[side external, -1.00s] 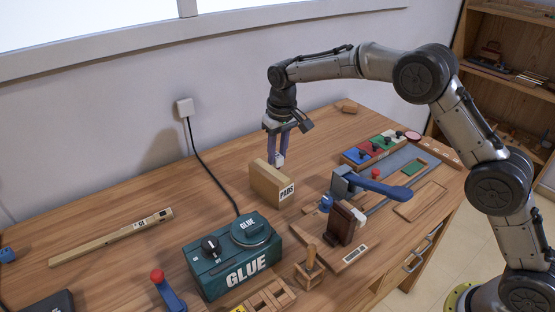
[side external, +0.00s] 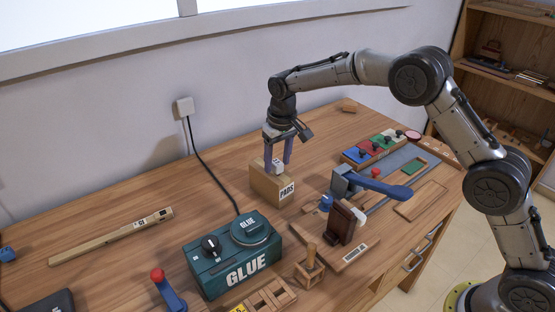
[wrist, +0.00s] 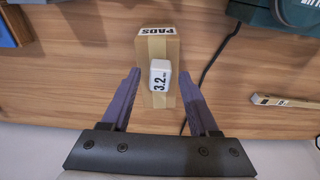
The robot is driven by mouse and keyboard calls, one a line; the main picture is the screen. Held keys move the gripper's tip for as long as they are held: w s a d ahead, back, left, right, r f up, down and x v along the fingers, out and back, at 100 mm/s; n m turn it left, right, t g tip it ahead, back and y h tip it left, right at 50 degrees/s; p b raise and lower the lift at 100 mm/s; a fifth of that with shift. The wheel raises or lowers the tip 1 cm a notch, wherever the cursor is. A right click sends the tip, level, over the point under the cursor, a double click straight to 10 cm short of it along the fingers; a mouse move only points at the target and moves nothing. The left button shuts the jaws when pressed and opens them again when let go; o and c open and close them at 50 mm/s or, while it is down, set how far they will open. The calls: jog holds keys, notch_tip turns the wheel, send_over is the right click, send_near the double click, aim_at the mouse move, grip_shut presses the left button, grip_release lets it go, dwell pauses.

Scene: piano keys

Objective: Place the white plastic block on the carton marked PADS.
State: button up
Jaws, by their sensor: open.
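The carton marked PADS (side external: 265,187) stands on the workbench near the middle in the side view. The white block rests on top of the carton; it shows in the side view (side external: 278,166) and, with "3.2" printed on it, in the wrist view (wrist: 160,76). My gripper (side external: 278,160) is over the carton, its two fingers apart. In the wrist view my gripper (wrist: 162,85) has one finger on each side of the block and carton, with a visible gap to the block. The carton's lettered face shows at the top of the wrist view (wrist: 157,31).
A green GLUE box (side external: 233,257) stands in front of the carton, its black cord running to a wall socket. A blue-handled clamp (side external: 370,185) and a dark brown block (side external: 341,222) stand to the right. A long wooden bar (side external: 110,237) lies left.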

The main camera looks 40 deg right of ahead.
aim_at(281, 165)
notch_tip(281, 165, up, 11)
jog(key=s, duration=0.1)
jog(key=s+d+r+t, duration=0.1)
jog(key=s+d+r, duration=0.3)
jog(key=s+r, duration=0.6)
jog(key=s+d+f+t, duration=0.1)
jog(key=s+f, duration=0.1)
jog(key=s, duration=0.7)
jog(key=s+d+f+t, duration=0.1)
jog(key=s+d+f, duration=0.1)
jog(key=s, duration=0.8)
jog(key=s+d+f+t, duration=0.1)
jog(key=s+f, duration=0.1)
jog(key=s, duration=0.8)
jog(key=shift+s+d+f, duration=0.2)
jog(key=shift+d+f, duration=0.05)
jog(key=shift+f, duration=0.1)
